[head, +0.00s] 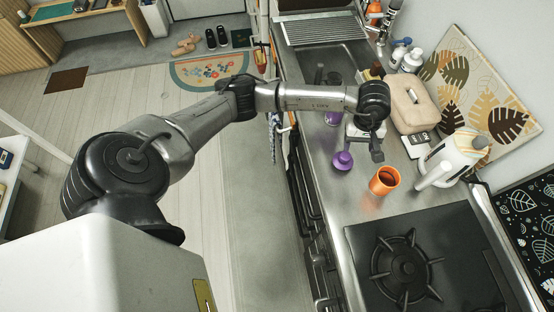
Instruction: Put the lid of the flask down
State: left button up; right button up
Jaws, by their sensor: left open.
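A purple lid (342,160) stands on the steel counter (340,205), apart from my gripper. A purple thing, probably the flask (333,118), shows just behind my left arm near the sink; the arm hides much of it. My left gripper (365,146) points down over the counter, to the right of the lid and a little behind it. It is open, and I see nothing held in it. My right gripper is out of view.
An orange cup (384,181) stands in front of my left gripper. A white kettle (453,158) and a beige block-like thing with a hole (410,105) stand to the right. A gas hob (408,265) lies in front.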

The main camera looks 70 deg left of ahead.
pick_arm(q)
jog(key=s+d+n+t+h, duration=0.1)
jog(key=s+d+n+h, duration=0.25)
jog(key=d+h, duration=0.95)
jog(key=s+d+r+n+t+h, duration=0.25)
jog(key=d+r+n+t, duration=0.7)
jog(key=n, duration=0.65)
jog(key=s+a+f+n+t+y, duration=0.25)
jog(key=a+f+n+y, duration=0.4)
jog(key=n, duration=0.85)
jog(key=s+a+f+n+t+y, duration=0.25)
jog(key=a+n+y, duration=0.55)
jog(key=n+y, duration=0.5)
jog(key=s+f+n+g+h, duration=0.1)
jog(key=s+f+n+g, duration=0.4)
jog(key=s, duration=0.5)
jog(key=s+f+n+g+h, duration=0.1)
jog(key=s+f+n+g, duration=0.4)
jog(key=s+g, duration=0.2)
jog(key=s, duration=0.2)
jog(key=shift+s+d+f+h, duration=0.2)
jog(key=shift+s+f+h, duration=0.1)
jog(key=shift+s+h, duration=0.1)
